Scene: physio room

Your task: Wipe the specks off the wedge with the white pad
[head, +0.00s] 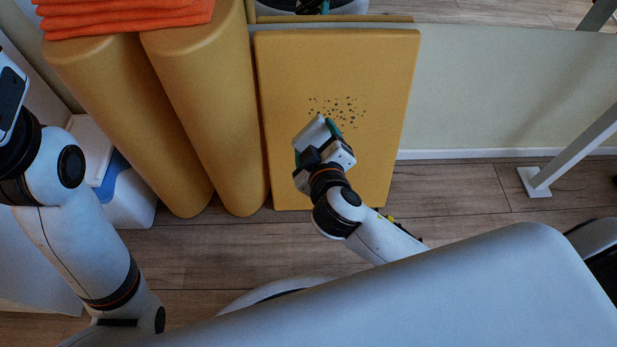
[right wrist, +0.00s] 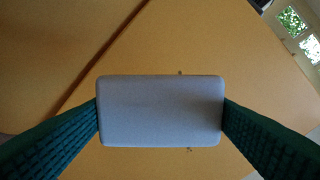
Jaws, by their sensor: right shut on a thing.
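The yellow wedge (head: 290,80) stands upright against the wall, its broad face toward me. A patch of dark specks (head: 345,107) lies on its upper middle part. My right gripper (head: 318,139) is shut on the white pad (head: 310,132), just below and left of the specks. In the right wrist view the pad (right wrist: 160,110) sits between the two green fingers, with the wedge face (right wrist: 200,45) behind it. A few specks peek out at the pad's edges; the pad hides what is behind it. I cannot tell whether it touches the wedge. My left arm is at the left; its gripper is out of frame.
Two yellow rolls (head: 130,120) (head: 205,100) lean left of the wedge, with orange folded towels (head: 125,15) on top. A white bin (head: 130,198) stands at the far left. A white metal leg (head: 575,155) stands at the right. The wooden floor (head: 455,195) right of the wedge is clear.

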